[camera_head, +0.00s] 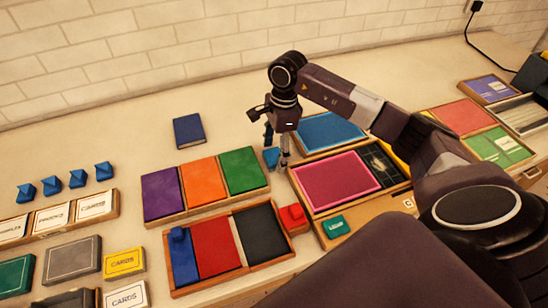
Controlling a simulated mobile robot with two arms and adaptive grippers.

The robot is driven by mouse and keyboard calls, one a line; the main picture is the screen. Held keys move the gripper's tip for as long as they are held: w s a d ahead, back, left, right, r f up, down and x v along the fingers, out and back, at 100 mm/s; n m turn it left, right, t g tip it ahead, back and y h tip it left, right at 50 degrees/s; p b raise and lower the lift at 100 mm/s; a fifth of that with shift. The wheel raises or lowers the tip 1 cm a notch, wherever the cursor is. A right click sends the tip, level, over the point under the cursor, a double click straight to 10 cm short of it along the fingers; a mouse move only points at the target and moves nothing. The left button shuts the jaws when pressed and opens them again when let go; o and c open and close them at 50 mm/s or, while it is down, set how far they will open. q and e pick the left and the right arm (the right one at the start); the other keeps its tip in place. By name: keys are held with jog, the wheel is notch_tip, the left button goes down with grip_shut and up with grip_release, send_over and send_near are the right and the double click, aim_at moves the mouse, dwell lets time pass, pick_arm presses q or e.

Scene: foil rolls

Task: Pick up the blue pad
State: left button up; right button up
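A small blue pad (271,158) sits by the back right corner of the tray with the purple, orange and green panels. A larger flat blue panel (328,132) lies in a wooden frame to its right. My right gripper (277,154) points down right at the small blue pad, with its fingers apart. One finger comes down along the pad's right side. I cannot tell whether the fingers touch it. My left gripper is not in view.
A dark blue book (188,130) lies behind the three-colour tray (180,213). A pink panel (335,182) and a small red block (293,215) are close on the right. Several small blue blocks (77,179) stand at the left. The table's back strip is mostly clear.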

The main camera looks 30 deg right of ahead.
jog(key=c, duration=1.2)
jog(key=shift+o, duration=0.2)
jog(key=shift+r, duration=0.1)
jog(key=shift+r, duration=0.5)
notch_tip(320, 180, up, 12)
jog(key=b, duration=0.3)
notch_tip(320, 180, up, 5)
send_over(274, 155)
jog(key=shift+s+r+p, duration=0.1)
jog(key=shift+r+p, duration=0.25)
jog(key=shift+r, duration=0.6)
